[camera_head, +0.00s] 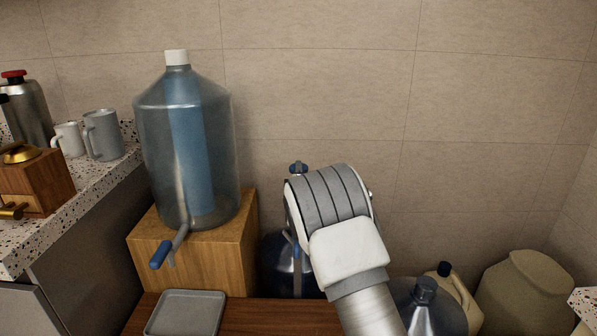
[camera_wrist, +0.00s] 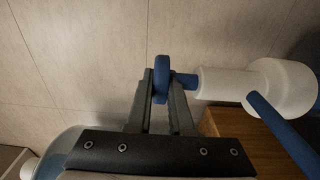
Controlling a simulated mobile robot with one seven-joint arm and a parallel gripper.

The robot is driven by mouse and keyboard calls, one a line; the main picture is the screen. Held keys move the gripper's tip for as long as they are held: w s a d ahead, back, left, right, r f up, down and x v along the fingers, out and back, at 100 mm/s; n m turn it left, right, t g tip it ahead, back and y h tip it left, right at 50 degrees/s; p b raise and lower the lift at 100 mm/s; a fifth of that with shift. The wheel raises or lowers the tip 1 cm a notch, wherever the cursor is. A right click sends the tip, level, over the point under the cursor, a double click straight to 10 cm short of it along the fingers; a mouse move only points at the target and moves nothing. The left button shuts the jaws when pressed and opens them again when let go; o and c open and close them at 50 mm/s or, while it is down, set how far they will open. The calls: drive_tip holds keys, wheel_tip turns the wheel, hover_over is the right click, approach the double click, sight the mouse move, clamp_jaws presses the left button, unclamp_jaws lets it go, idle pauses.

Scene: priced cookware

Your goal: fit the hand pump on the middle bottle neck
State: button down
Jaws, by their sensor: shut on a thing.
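The hand pump has a blue handle (camera_wrist: 162,82), a white body (camera_wrist: 275,85) and a blue spout (camera_wrist: 285,135) in the wrist view. My gripper (camera_wrist: 161,92) is shut on the blue handle. In the head view only the blue top of the pump (camera_head: 298,167) shows beside my wrist, which covers the rest. The middle bottle (camera_head: 275,268) is a dark blue bottle low behind my arm. Its neck is hidden, so I cannot tell whether the pump touches it.
A large capped bottle (camera_head: 185,130) with a blue-handled tap stands on a wooden box (camera_head: 215,265) at left. A grey tray (camera_head: 187,313) lies in front. The tiled wall is behind.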

idle(0.7)
drive_tip(key=shift+f+b, duration=1.2)
drive_tip(key=shift+f, duration=0.15)
drive_tip(key=shift+f+b, duration=0.15)
drive_tip(key=shift+b, duration=0.15)
idle(0.6)
drive_tip(key=shift+f+b, duration=0.6)
drive_tip(key=shift+f, duration=0.25)
drive_tip(key=shift+c, duration=0.8)
unclamp_jaws()
drive_tip(key=shift+s, duration=0.1)
drive_tip(key=shift+o, duration=0.3)
drive_tip(key=shift+f, duration=0.15)
